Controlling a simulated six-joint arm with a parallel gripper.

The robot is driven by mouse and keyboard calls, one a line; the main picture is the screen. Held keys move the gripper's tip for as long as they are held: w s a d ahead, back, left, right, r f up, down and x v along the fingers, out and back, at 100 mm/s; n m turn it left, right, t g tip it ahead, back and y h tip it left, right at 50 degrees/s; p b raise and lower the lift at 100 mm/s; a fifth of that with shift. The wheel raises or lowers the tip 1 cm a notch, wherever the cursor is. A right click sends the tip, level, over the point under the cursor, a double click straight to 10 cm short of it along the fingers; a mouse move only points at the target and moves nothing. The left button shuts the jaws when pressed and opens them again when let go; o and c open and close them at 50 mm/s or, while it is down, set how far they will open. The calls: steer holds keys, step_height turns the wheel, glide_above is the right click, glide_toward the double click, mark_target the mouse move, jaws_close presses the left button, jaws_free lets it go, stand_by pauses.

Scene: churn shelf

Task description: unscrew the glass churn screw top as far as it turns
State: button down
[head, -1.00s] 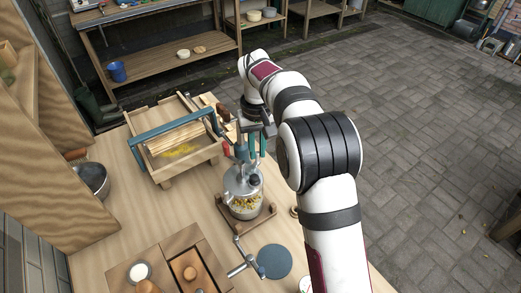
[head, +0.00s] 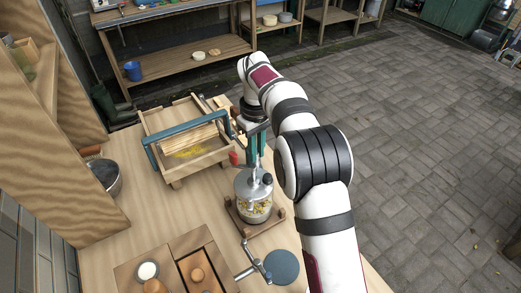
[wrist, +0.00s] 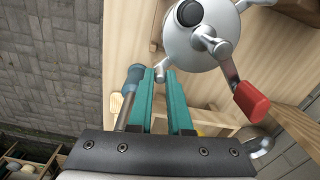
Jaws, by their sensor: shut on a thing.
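The glass churn (head: 256,211) stands upright on a wooden base on the bench, with yellowish pieces inside. Its silver screw top (head: 247,184) carries a black knob and a crank with a red handle (head: 233,158). The top also shows in the wrist view (wrist: 184,46), with lugs around its rim. My gripper (head: 256,163) is at the far side of the top. In the wrist view its teal fingers (wrist: 160,76) are closed around one rim lug (wrist: 161,74). The crank and red handle are right of the fingers, apart from them. The jar's thread is hidden.
A wooden frame with a blue bar (head: 190,128) stands behind left. A metal pot (head: 106,176) is at the left. A loose metal crank (head: 253,262) and grey disc (head: 282,267) lie in front. A wooden box (head: 197,271) is front left.

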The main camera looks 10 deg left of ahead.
steer(key=shift+s+a+n, duration=0.3)
steer(key=shift+a+n, duration=0.35)
steer(key=shift+n, duration=0.55)
steer(key=shift+s+a+n, duration=0.3)
steer(key=shift+a+n, duration=0.3)
steer(key=shift+n, duration=0.6)
steer(key=shift+s+a+n, duration=0.3)
steer(key=shift+a+n, duration=0.35)
steer(key=shift+n, duration=0.55)
steer(key=shift+s+a, duration=0.1)
steer(key=c, duration=0.8)
jaws_free()
steer(key=shift+c, duration=0.2)
step_height(320, 180, up, 12)
